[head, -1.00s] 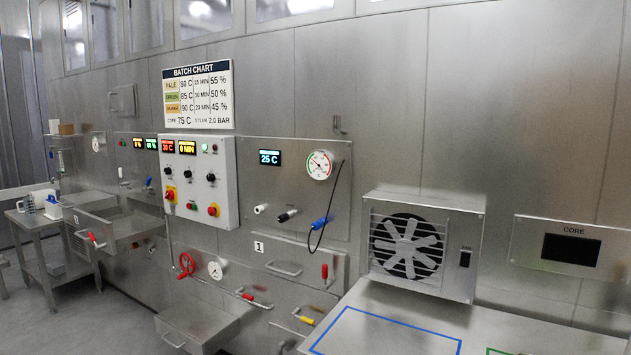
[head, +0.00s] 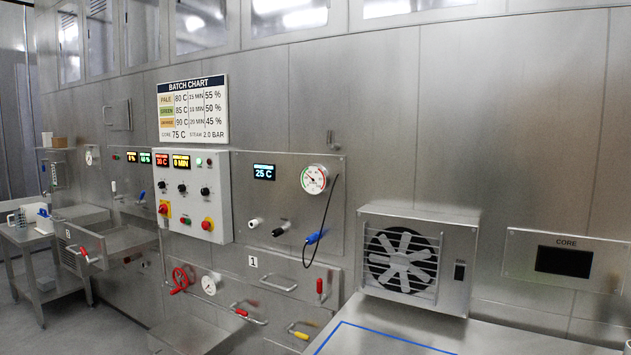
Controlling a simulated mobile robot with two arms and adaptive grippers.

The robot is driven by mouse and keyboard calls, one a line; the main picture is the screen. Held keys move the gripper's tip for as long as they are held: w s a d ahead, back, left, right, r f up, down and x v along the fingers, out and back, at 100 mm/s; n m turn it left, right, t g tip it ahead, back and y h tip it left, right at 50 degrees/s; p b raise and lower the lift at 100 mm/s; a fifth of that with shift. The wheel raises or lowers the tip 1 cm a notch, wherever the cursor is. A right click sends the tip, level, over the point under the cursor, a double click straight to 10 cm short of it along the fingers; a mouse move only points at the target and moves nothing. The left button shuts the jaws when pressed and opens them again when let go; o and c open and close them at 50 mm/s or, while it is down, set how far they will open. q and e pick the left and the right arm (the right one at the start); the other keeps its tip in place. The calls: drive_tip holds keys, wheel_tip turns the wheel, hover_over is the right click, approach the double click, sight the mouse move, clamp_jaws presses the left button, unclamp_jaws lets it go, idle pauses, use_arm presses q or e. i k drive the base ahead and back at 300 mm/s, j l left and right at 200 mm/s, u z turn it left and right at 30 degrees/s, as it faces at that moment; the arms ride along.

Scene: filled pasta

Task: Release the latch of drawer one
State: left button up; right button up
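Drawer one is the steel front marked by a "1" label (head: 252,262), low on the wall beneath the 25 C display panel. Its bar handle (head: 279,283) runs across the front. A red latch lever (head: 321,286) stands roughly upright at the right end of that front. Neither of my grippers shows in the head view.
A steel counter with a blue outlined area (head: 375,335) and a fan unit (head: 415,258) stands to the right. A red valve wheel (head: 181,279), a red-handled lever (head: 240,312) and a yellow-handled lever (head: 298,333) sit nearby. A probe cable (head: 322,225) hangs above the drawer.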

sight(321, 298)
drive_tip(key=i+j+z, duration=0.1)
drive_tip(key=i+j, duration=0.35)
drive_tip(key=i+j+z, duration=0.1)
drive_tip(key=i+j, duration=0.4)
drive_tip(key=i+j+z, duration=0.15)
drive_tip(key=i+j, duration=0.35)
drive_tip(key=i+j+z, duration=0.1)
drive_tip(key=i+j, duration=0.35)
drive_tip(key=j, duration=0.15)
drive_tip(key=i+j+z, duration=0.1)
drive_tip(key=i+j, duration=0.3)
drive_tip(key=j, duration=0.25)
